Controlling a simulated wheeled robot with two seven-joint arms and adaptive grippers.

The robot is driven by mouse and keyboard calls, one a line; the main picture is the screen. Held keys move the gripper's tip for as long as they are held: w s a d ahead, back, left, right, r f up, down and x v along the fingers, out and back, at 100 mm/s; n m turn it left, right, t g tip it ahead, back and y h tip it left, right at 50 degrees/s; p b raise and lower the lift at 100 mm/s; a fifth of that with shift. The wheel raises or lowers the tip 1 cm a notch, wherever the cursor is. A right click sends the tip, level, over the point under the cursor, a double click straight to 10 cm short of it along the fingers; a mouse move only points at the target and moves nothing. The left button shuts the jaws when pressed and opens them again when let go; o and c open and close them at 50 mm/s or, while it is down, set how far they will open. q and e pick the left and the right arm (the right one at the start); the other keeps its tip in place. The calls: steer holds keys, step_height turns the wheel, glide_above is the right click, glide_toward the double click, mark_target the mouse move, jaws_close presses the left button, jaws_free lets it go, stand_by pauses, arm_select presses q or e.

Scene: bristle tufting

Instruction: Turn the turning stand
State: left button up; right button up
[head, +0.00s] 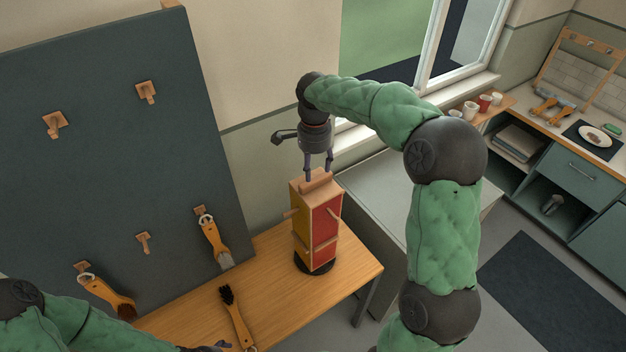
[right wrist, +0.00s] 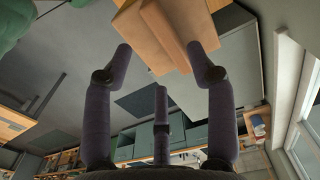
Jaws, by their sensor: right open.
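The turning stand (head: 325,225) is an upright block with a red face and a yellow face, wooden pegs on its sides and a dark round base. It stands on the wooden bench near its right end. My right gripper (head: 318,172) is above it, pointing down, with its fingers around or beside the wooden top piece (head: 316,182). In the right wrist view the fingers (right wrist: 160,62) are apart, with the wooden top (right wrist: 172,30) near the fingertips; contact cannot be told. My left arm shows at the lower left, and its gripper (head: 215,347) is partly cut off at the bottom edge.
A brush with dark bristles (head: 235,315) lies on the wooden bench (head: 275,270). Two more brushes hang on the dark pegboard (head: 120,150), one pale-bristled (head: 214,240) and one brown-bristled (head: 108,295). A grey table stands right of the bench.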

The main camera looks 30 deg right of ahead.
mark_target(313, 182)
step_height(313, 182, down, 7)
steer(key=shift+w+f+p, duration=0.1)
steer(key=shift+w+p, duration=0.05)
steer(key=shift+p, duration=0.2)
steer(key=shift+c, duration=0.3)
jaws_close()
